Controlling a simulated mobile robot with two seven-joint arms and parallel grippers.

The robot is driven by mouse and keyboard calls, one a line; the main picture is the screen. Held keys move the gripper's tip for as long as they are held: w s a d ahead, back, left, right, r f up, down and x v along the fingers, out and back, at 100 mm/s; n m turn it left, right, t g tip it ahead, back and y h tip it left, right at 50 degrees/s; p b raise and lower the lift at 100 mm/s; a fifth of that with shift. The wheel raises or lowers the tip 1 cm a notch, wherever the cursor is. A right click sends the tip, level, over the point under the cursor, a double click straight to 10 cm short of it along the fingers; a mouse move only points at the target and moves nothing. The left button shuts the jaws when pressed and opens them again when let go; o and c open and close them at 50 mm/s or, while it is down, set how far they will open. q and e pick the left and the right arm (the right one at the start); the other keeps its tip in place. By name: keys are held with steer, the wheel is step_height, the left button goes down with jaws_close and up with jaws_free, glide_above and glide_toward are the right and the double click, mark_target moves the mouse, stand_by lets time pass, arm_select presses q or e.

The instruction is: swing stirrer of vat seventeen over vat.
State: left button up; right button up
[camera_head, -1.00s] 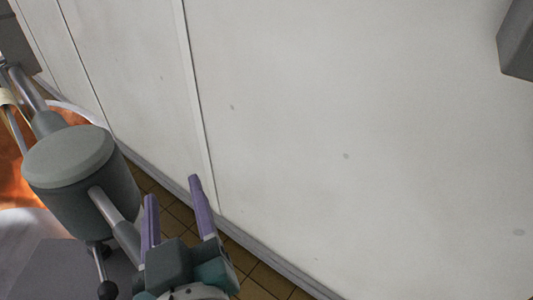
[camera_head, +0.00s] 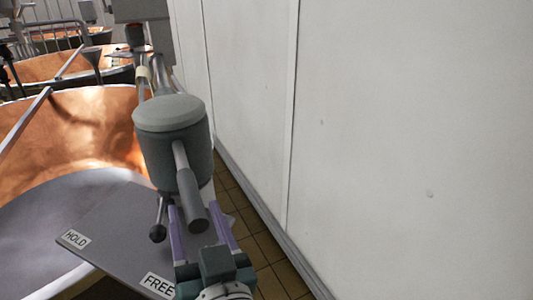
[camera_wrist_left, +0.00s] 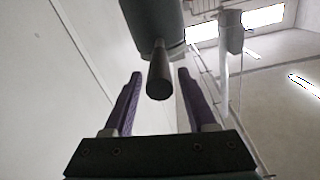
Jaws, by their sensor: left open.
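The stirrer's head is a grey-green drum (camera_head: 176,140) on a pipe arm, beside a copper vat (camera_head: 85,130); I see no vat number. A thick grey handle (camera_head: 190,185) sticks out from the drum toward me. My left gripper (camera_head: 197,210) is open, its purple fingers on either side of the handle's end in the head view. In the left wrist view the handle (camera_wrist_left: 159,75) lies between the fingertips, with a visible gap on each side. A thin lever with a black knob (camera_head: 157,233) hangs below the drum. My right gripper is out of view.
A grey plate (camera_head: 110,240) carries the labels HOLD (camera_head: 76,239) and FREE (camera_head: 158,284). A white wall (camera_head: 400,150) stands close on the right, with a strip of brown tiled floor (camera_head: 262,238) below it. More copper vats (camera_head: 60,65) and railings lie behind.

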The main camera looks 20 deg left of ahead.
mark_target(191, 196)
arm_select(q)
steer(key=shift+x, duration=1.95)
jaws_close()
